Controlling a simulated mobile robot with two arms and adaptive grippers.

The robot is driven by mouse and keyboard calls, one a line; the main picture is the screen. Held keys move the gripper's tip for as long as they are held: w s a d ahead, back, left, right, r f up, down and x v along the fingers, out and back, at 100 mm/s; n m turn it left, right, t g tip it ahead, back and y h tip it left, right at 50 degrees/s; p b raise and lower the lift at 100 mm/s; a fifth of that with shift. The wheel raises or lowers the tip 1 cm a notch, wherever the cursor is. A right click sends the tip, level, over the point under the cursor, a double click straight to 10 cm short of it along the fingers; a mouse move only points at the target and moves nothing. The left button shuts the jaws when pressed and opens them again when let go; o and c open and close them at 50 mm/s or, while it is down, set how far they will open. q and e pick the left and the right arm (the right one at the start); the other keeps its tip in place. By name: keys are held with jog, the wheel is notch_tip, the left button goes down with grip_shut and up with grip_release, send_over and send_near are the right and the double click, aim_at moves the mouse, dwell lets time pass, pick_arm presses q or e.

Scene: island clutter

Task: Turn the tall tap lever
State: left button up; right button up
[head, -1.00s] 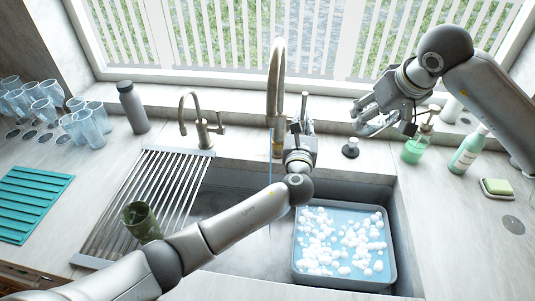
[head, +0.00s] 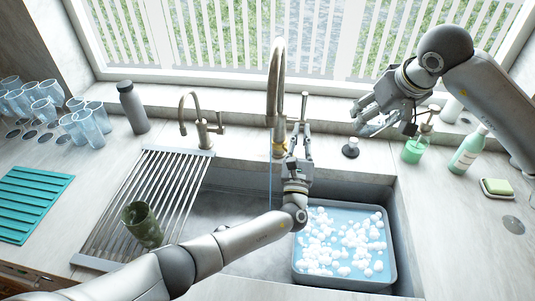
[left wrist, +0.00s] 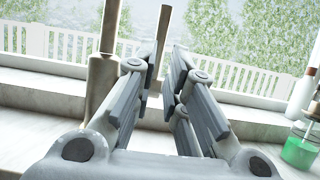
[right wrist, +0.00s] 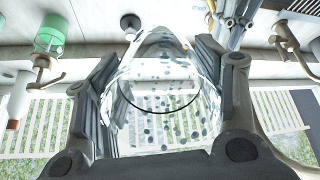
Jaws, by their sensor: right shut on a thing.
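The tall tap (head: 276,85) is a brushed-metal gooseneck behind the sink, with a thin blue stream under its spout. Its upright lever (head: 304,104) stands on its right side. My left gripper (head: 299,130) is open and upright just in front of the lever. In the left wrist view the lever (left wrist: 158,45) shows beyond the gap between the open fingers (left wrist: 160,90), and the tap body (left wrist: 102,70) is left of them. Contact cannot be told. My right gripper (head: 372,118) is shut on a clear, wet glass (right wrist: 165,95) above the counter right of the tap.
A grey basin of foamy water (head: 298,262) stands in the sink's right side. A drying rack (head: 165,190) holds a green cup (head: 142,224). A small tap (head: 203,130) and grey bottle (head: 133,108) stand left. Soap bottles (head: 468,150) stand right.

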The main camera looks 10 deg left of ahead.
pick_arm(q)
jog(key=shift+f, duration=0.1)
dwell(0.3)
jog(key=shift+s+f+t, duration=0.2)
jog(key=shift+f+t, duration=0.25)
jog(key=shift+t, duration=0.25)
jog(key=shift+c, duration=0.3)
grip_shut()
jog(key=shift+r+g, duration=0.5)
jog(key=shift+g, duration=0.1)
jog(key=shift+w, duration=0.15)
jog(key=shift+r+g, duration=0.55)
jog(key=shift+g, duration=0.15)
